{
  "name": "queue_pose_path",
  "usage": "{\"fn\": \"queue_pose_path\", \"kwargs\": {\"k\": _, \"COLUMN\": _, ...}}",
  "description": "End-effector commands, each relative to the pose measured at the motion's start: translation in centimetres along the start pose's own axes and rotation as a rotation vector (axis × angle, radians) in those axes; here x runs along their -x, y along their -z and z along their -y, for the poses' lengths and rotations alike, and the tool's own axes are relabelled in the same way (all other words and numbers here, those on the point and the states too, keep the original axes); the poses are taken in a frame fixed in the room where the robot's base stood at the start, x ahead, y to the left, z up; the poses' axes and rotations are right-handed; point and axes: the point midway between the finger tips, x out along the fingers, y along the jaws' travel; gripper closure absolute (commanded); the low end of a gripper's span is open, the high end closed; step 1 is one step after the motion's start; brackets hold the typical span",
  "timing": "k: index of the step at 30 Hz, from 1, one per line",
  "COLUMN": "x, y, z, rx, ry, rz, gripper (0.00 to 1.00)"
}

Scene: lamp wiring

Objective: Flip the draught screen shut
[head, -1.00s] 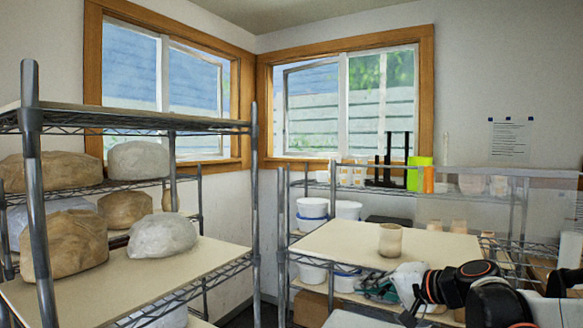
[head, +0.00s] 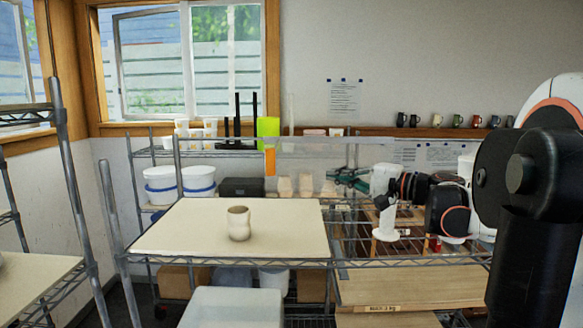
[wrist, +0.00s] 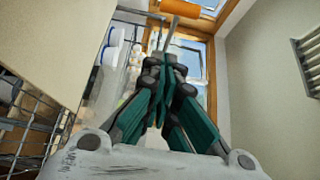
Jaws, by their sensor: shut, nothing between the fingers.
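The draught screen seems to be a clear, faint panel (head: 322,155) standing upright behind the cream board, with an orange tab (head: 270,162) at its left end. Its lower edge and hinge are hard to make out. In the wrist view an orange cylinder (wrist: 180,8), probably the same tab, lies just beyond my fingertips at the top. My gripper (head: 331,175) is to the right of the tab in the head view, apart from it, its green fingers pointing left. In the wrist view my gripper (wrist: 162,42) is shut and empty.
A beige cup (head: 239,223) stands on the cream board (head: 175,228). White tubs (head: 198,180), a lime green block (head: 268,127) and black posts (head: 238,112) are behind it. Several mugs (head: 437,120) line a wall ledge. A wire rack (head: 75,170) is at left.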

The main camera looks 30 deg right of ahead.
Motion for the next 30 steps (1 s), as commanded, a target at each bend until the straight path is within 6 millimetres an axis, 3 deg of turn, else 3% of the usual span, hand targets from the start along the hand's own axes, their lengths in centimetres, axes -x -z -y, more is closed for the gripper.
{"fn": "queue_pose_path", "kwargs": {"k": 10, "x": -1.3, "y": -0.1, "z": 0.0, "rx": 0.000, "ry": -0.001, "rz": 0.003, "gripper": 1.00}}
{"fn": "queue_pose_path", "kwargs": {"k": 25, "x": -10.6, "y": -0.2, "z": 0.2, "rx": 0.000, "ry": -0.001, "rz": 0.004, "gripper": 1.00}}
{"fn": "queue_pose_path", "kwargs": {"k": 30, "x": -12.0, "y": -2.0, "z": 0.1, "rx": 0.000, "ry": -0.001, "rz": 0.002, "gripper": 1.00}}
